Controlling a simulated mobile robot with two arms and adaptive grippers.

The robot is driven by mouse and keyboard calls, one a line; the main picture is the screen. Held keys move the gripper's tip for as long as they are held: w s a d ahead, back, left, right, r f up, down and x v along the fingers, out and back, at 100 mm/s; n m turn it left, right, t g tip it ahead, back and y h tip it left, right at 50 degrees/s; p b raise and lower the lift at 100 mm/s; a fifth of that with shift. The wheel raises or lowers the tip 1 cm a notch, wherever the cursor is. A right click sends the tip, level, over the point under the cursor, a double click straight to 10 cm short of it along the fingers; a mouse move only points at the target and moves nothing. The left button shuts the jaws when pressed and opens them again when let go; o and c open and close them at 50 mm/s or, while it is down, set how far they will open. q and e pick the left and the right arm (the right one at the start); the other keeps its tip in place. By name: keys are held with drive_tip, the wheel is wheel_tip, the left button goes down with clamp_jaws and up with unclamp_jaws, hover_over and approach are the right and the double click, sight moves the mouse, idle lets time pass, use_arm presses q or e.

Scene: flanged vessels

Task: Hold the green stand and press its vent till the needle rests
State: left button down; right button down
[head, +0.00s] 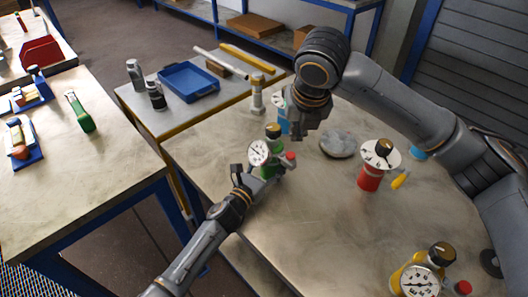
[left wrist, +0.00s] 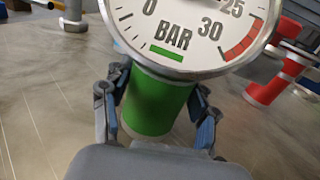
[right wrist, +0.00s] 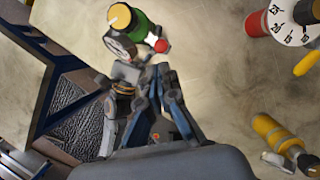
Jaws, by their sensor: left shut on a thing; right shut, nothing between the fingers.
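The left wrist view cuts off the dial's top and shows no needle; in the head view the needle is too small to read. My right gripper (right wrist: 158,70) is shut and empty, its tips just short of the red vent (right wrist: 161,46) in the right wrist view, apparently apart from it.
A red stand (head: 368,179) and a yellow stand (head: 420,277) stand to the right on the table. A blue stand (head: 283,123) is partly hidden behind my right wrist. A grey lump (head: 338,144) lies between. A blue tray (head: 188,82) sits on a side table.

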sight(293, 157)
drive_tip(key=w+m+t+y, duration=0.1)
drive_tip(key=m, duration=0.6)
drive_tip(key=w+r+m+t+y, duration=0.1)
drive_tip(key=m, duration=0.7)
drive_tip(key=w+m+t+y, duration=0.1)
drive_tip(key=m+t, duration=0.1)
drive_tip(key=m, duration=0.5)
drive_tip(key=shift+w+a+r+m+y, duration=0.1)
drive_tip(key=shift+w+r+m+y, duration=0.05)
drive_tip(key=shift+r+m+y, duration=0.2)
drive_tip(key=shift+f, duration=0.1)
drive_tip(key=shift+f, duration=4.35)
drive_tip(key=shift+f, duration=0.4)
drive_tip(key=shift+f, duration=0.6)
